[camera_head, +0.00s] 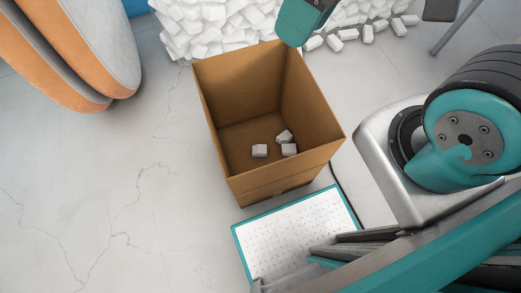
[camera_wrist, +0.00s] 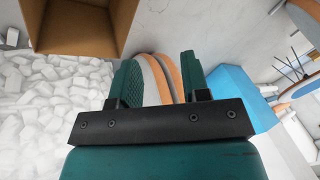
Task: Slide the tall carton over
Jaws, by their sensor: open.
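The tall carton (camera_head: 240,182) is brown, open at the top and upright on the floor in the head view. Several small white blocks (camera_head: 260,151) lie on its bottom. Part of the carton also shows at the upper left of the wrist view (camera_wrist: 78,45). My gripper (camera_wrist: 160,75) is open in the wrist view, with nothing between its two teal fingers. In the head view a teal part of my arm's end hangs by the carton's far rim, cut off by the top edge. I cannot tell whether it touches the carton.
A white speckled pad (camera_head: 290,232) with a teal border lies just in front of the carton. A heap of white blocks (camera_head: 215,25) lies behind it, with loose ones to the right. Orange and grey boards (camera_head: 75,45) stand at the left. Cracked floor between is clear.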

